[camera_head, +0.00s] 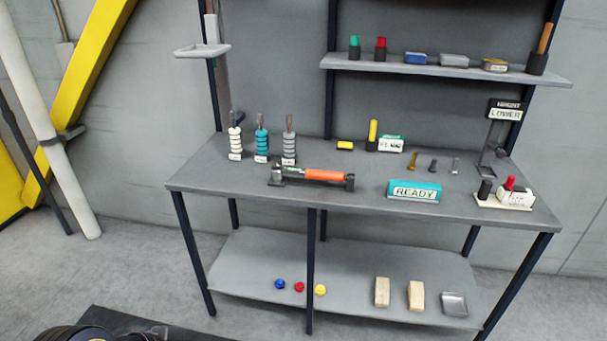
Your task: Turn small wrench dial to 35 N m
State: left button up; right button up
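A torque wrench with an orange handle (323,175) lies across the front middle of the grey workbench (225,188). Its dark head is at the left and a black end piece is at the right. A small green patch shows on it left of the orange part. Any dial marking is too small to read. A teal sign reading READY (414,191) stands to its right. Neither of my grippers can be made out in this view. A dark rounded part at the bottom left edge is cut off, and I cannot tell what it is.
Three ringed posts (262,140) stand behind the wrench at the left. A raised shelf (440,69) spans the back right. The bench's front left is clear.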

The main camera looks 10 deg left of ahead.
aim_at(276, 166)
jog(key=i+j+u, duration=0.1)
jog(key=i+u, duration=0.3)
jog(key=i, duration=0.2)
jog(key=i+u, duration=0.35)
jog(key=i, duration=0.25)
jog(key=i+l+u, duration=0.25)
jog(key=i+u, duration=0.15)
jog(key=i, duration=0.15)
